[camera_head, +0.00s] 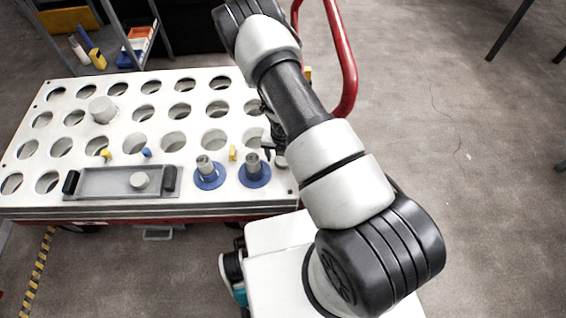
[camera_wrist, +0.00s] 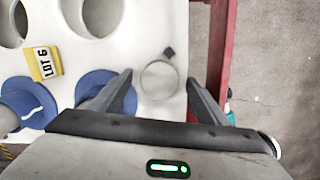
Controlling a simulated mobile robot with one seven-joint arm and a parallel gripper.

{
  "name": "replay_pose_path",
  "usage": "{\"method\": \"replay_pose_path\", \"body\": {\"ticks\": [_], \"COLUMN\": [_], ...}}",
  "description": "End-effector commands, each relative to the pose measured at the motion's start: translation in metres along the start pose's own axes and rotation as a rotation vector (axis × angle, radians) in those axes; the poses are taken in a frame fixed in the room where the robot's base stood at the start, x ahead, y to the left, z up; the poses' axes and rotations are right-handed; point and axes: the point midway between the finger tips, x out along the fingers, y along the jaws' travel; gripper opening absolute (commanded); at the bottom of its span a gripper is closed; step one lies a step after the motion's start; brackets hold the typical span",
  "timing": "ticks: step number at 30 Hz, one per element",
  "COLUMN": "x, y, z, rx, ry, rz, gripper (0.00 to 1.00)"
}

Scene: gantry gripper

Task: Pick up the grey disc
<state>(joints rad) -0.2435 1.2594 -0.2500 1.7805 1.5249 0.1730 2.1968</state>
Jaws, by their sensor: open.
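A pale grey disc (camera_wrist: 159,82) lies on the white board (camera_wrist: 150,25) near its right edge in the wrist view. My gripper (camera_wrist: 160,77) is open above it, with one finger to the left of the disc and one to the right. The disc appears between the fingers, and I cannot tell whether they touch it. In the head view the likely same disc (camera_head: 281,161) shows at the board's right end, partly hidden by my arm and gripper.
Two blue round bases with grey posts (camera_head: 208,178) (camera_head: 254,174) stand left of my gripper. A pale cylinder (camera_head: 102,109) stands among the holes. A red rail (camera_head: 345,60) rises behind my arm.

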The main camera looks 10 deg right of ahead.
Motion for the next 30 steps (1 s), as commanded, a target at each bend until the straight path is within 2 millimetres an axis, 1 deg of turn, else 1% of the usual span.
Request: {"method": "replay_pose_path", "body": {"ticks": [4,11,12,13,20,23,26,27,30], "x": [-0.002,-0.002,-0.002,-0.002,-0.003,-0.007,-0.016,-0.019,-0.019], "y": [0.000,0.000,0.000,0.000,0.000,0.000,0.001,0.003,0.018], "z": [0.001,0.001,0.001,0.001,0.001,0.002,0.003,0.003,-0.001], "rx": [0.000,0.000,0.000,0.000,0.000,0.000,-0.001,-0.003,-0.008], "ry": [-0.001,-0.001,-0.001,-0.001,-0.001,-0.002,-0.002,-0.002,-0.001], "rz": [0.000,0.000,0.000,0.000,0.000,0.001,0.001,0.002,0.001], "gripper": [0.69,0.30,0.23,0.19,0.19,0.19,0.19,0.19,0.19]}}
